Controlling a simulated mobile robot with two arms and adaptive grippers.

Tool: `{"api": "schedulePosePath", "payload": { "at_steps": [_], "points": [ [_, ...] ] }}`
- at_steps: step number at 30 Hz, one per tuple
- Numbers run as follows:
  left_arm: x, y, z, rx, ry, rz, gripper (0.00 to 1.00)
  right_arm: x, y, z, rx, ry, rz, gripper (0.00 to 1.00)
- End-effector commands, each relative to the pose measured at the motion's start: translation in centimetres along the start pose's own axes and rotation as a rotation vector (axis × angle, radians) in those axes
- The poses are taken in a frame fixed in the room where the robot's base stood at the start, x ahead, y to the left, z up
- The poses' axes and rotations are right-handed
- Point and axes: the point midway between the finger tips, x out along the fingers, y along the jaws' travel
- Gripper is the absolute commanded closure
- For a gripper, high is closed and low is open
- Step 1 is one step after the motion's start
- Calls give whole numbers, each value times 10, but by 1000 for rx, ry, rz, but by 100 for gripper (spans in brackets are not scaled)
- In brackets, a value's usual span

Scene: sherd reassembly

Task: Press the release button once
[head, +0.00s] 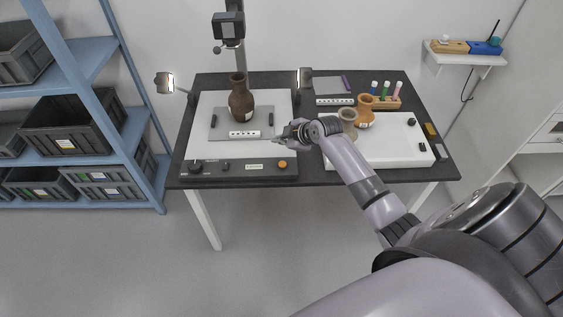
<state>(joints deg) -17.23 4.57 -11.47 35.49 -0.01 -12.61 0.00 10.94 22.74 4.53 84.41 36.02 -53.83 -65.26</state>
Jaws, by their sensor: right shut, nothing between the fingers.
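An orange round button (282,164) sits at the right end of the dark front panel (240,175) of the camera stand; it appears to be the release button. My right gripper (277,139) is shut and empty, above the right part of the stand's board, a little behind the orange button in the picture. It appears apart from the button. The camera (228,26) is mounted on a column above a dark brown vase (241,100) standing on a grey plate. My left gripper is not in view.
A white scale bar (244,134) lies before the vase. Right of my gripper, a beige pot (347,118) and an orange-brown jug (365,108) stand near a white padded board (400,150). Lamps flank the stand. A black knob (196,167) is at the panel's left.

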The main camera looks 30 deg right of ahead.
Motion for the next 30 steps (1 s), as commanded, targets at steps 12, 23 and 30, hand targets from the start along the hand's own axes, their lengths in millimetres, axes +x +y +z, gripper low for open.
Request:
{"api": "schedulePosePath", "payload": {
  "at_steps": [12, 23, 30],
  "points": [
    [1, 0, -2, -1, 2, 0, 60, 0, 1, 0, -2, 2, 1, 100],
    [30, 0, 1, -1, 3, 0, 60, 22, -16, 16, 0, 2, 0, 100],
    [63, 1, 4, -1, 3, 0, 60, 47, -34, 34, 1, 2, 1, 100]
  ]
}}
